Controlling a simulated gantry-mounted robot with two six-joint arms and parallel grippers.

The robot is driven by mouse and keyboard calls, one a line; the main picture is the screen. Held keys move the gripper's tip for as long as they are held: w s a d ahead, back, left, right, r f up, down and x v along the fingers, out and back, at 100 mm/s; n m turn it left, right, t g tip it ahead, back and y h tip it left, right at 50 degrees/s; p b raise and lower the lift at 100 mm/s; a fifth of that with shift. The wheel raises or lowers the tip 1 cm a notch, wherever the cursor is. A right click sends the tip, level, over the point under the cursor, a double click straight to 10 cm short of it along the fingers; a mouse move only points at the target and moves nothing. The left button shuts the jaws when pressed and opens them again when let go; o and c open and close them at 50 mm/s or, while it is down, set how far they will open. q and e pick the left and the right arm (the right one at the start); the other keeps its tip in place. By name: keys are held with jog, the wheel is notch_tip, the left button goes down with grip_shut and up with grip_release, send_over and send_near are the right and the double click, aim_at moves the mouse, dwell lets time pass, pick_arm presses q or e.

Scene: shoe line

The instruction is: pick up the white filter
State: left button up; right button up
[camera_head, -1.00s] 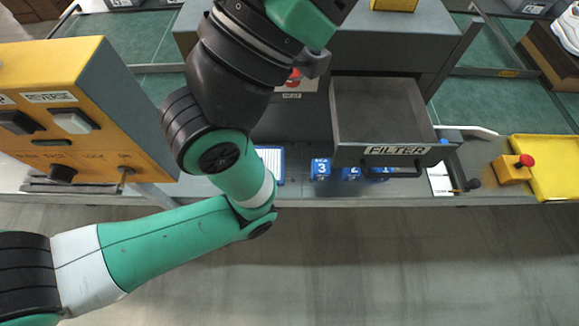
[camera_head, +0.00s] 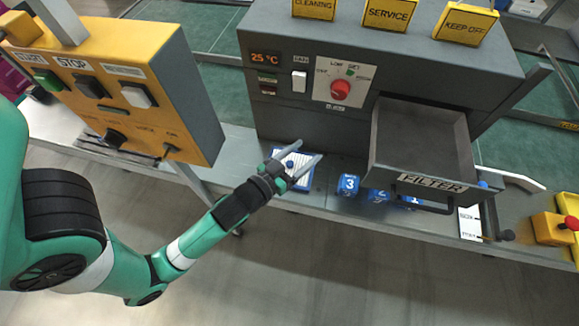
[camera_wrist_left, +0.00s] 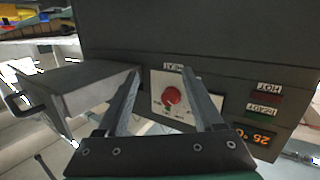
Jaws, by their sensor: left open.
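The white filter (camera_head: 295,161), a ribbed white panel in a blue frame, lies on the grey bench below the machine's front, left of the numbered blue blocks. My left gripper (camera_head: 308,149) is open and appears over the filter in the head view, its two fingers partly covering it. In the left wrist view the open fingers (camera_wrist_left: 161,70) have nothing between them and point toward the machine front with its red knob (camera_wrist_left: 172,95). The filter does not show there. My right gripper is not in view.
The drawer labelled FILTER (camera_head: 432,183) stands pulled out and looks empty. Blue numbered blocks (camera_head: 348,185) sit beneath and left of it. A yellow control box (camera_head: 190,100) stands at left. A yellow box with a red button (camera_head: 553,228) is at right.

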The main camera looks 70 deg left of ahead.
pick_arm(q)
jog(key=s+f+g, duration=0.4)
jog(key=s+f, duration=0.7)
jog(key=b, duration=0.1)
send_near(288, 165)
jog(key=w+a+f, duration=0.1)
jog(key=w, duration=0.1)
jog(key=shift+w+a+f+n, duration=0.35)
jog(key=shift+f+n, duration=0.05)
jog(key=b+x, duration=0.2)
jog(key=x, duration=0.2)
jog(key=shift+w+f+b, duration=0.1)
jog(key=shift+w+b, duration=0.1)
jog(key=shift+b, duration=0.1)
jog(key=shift+w+a, duration=0.25)
jog(key=shift+w, duration=0.05)
grip_shut()
